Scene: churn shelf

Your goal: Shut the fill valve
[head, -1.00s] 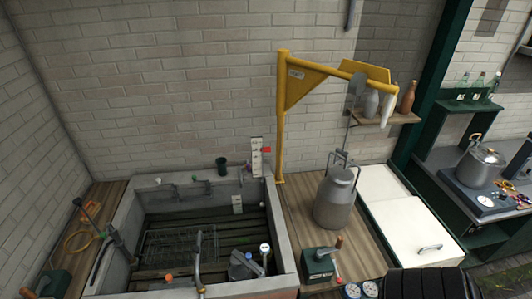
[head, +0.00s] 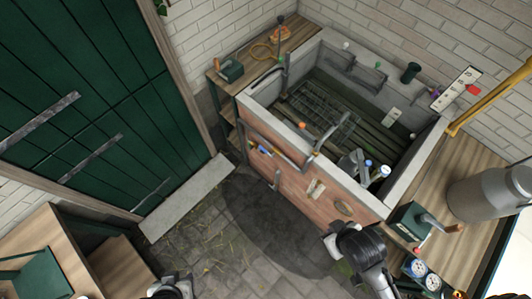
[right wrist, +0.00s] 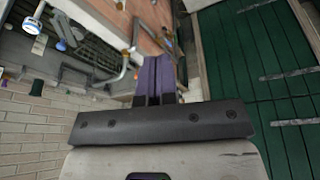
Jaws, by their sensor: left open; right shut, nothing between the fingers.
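No part is plainly marked as the fill valve. A grey bent pipe (head: 314,152) rises at the front rim of the sunken tub (head: 395,197), with an orange knob (head: 302,125) near it. A blue knob (head: 368,163) shows at the tub's near right corner. My left gripper (head: 172,285) is at the bottom edge, over the floor and apart from the tub; its fingers are mostly cut off. My right gripper (right wrist: 154,75) shows in the right wrist view with its dark purple fingers shut and empty. The pipe (right wrist: 115,76) appears left of them; contact cannot be told.
A green door (head: 80,100) is at left with a pale step (head: 188,197) below it. A milk can (head: 485,193), a green box with a lever (head: 410,222) and gauges (head: 425,275) are at right. The paved floor (head: 220,245) before the tub is clear.

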